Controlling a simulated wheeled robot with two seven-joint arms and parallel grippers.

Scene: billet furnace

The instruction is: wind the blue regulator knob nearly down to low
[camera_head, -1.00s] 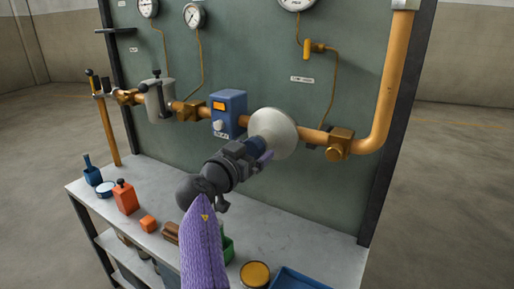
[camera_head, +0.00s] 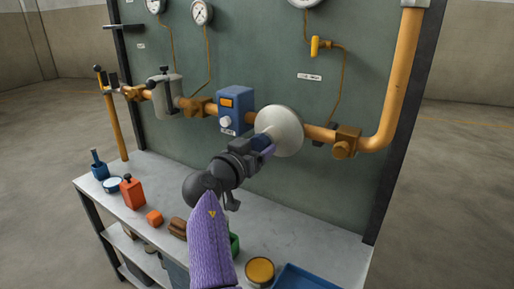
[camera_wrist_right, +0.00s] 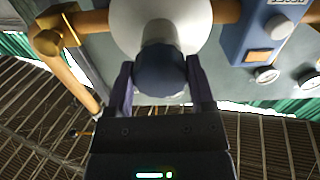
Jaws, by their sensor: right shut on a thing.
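The blue regulator knob (camera_wrist_right: 160,72) sits at the front of a round pale regulator body (camera_head: 284,130) on the orange pipe. In the head view the knob (camera_head: 261,141) is partly hidden by my right gripper (camera_head: 262,148). In the right wrist view my right gripper (camera_wrist_right: 161,88) has one finger on each side of the knob and is shut on it. The knob's markings cannot be read. My left gripper is not in view.
A blue box (camera_head: 235,110) with an orange display and white dial sits on the pipe left of the regulator. A brass fitting (camera_head: 345,142) is to its right. Below, the bench (camera_head: 325,236) holds an orange bottle (camera_head: 133,193), a yellow-topped tin (camera_head: 260,270) and a blue tray (camera_head: 305,279).

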